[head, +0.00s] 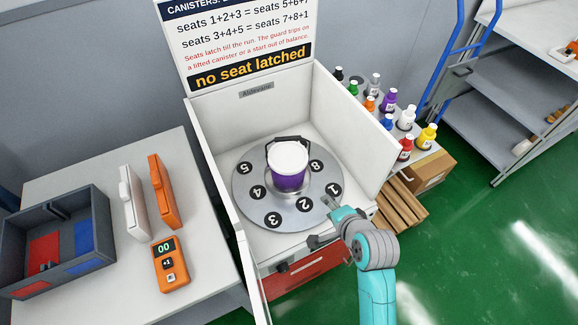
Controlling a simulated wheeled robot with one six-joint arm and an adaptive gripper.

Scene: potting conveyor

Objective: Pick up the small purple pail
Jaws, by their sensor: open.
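The small purple pail (290,178) has a white top and a raised dark handle. It stands upright at the middle of a round grey turntable (243,197), inside a white open-fronted machine. Black numbered discs ring it. My gripper (323,223) is at the turntable's front right, near the disc marked 1. It is open and empty, apart from the pail and to its lower right. Its fingers are small and partly hard to make out.
White machine walls (352,110) rise left, right and behind. A sign above reads "no seat latched". Several coloured bottles stand on a rack (425,151) at right. The left table (205,215) holds a grey divided bin (88,215), white and orange cases, and an orange handheld device (170,264).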

